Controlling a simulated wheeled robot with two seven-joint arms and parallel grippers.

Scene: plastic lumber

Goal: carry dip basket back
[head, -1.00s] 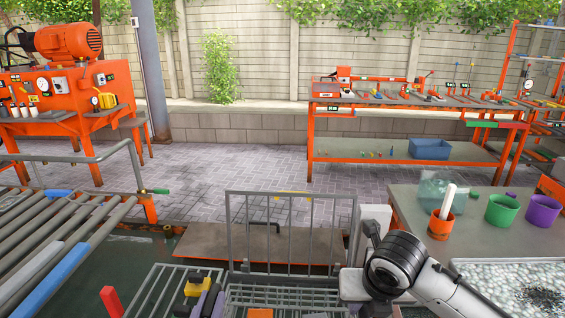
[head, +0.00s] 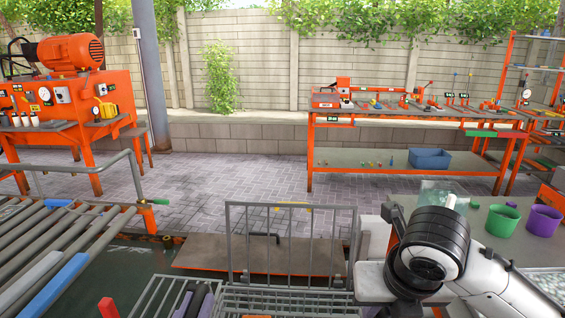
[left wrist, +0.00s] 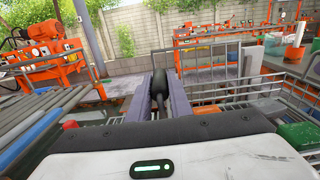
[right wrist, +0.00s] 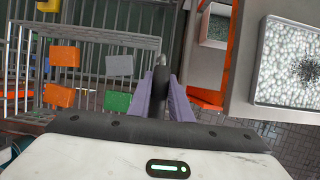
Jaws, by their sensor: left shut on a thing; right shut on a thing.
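The dip basket looks like the grey wire basket (head: 280,297) at the bottom middle of the head view, cut off by the lower edge. In the right wrist view its wire side (right wrist: 95,62) shows orange, grey and green pieces among the bars. My left gripper (left wrist: 159,90) is shut on a dark rounded grip; its fingers (head: 195,300) show low in the head view. My right gripper (right wrist: 160,82) is shut on a dark upright bar beside the basket. In the head view my right arm hides its fingertips. How the grips join the basket is not clear.
A tall grey wire panel (head: 290,245) stands behind the basket, before a brown plate (head: 210,253) with a black handle. A roller conveyor (head: 60,255) lies left. A bench on the right holds green (head: 502,220) and purple (head: 543,222) pots. A pebble-filled tray (right wrist: 290,60) is near my right gripper.

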